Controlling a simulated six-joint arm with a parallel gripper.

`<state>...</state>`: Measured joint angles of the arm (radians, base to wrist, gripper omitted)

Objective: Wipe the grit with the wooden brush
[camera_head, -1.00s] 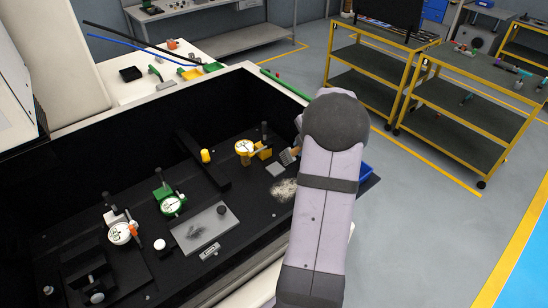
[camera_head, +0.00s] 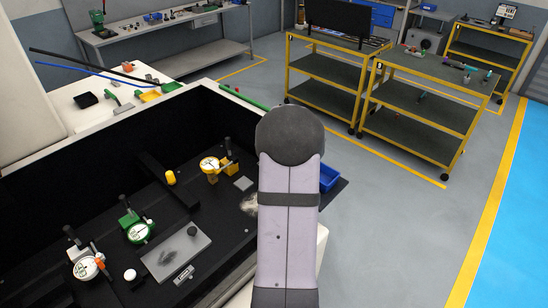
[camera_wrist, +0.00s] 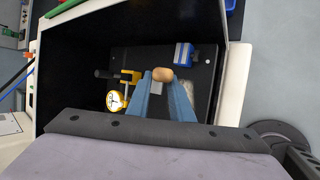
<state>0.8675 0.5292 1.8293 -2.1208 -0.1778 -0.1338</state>
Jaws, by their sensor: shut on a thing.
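My gripper (camera_wrist: 162,82) has its two blue fingers closed around the rounded light-wood end of the brush (camera_wrist: 162,74) in the wrist view. The brush's bristles are not visible there. In the head view my arm hides both the gripper and the brush. The grit (camera_head: 249,204) is a pale patch on the black floor of the box, just left of my arm and partly covered by it. In the wrist view a pale patch (camera_wrist: 188,88) shows beside the right finger, partly hidden.
A yellow-stand dial gauge (camera_head: 210,165) and small grey plate (camera_head: 243,184) stand near the grit. A green gauge (camera_head: 138,232), a white gauge (camera_head: 86,267) and a larger grey plate (camera_head: 176,251) are left. Dark walls bound the box.

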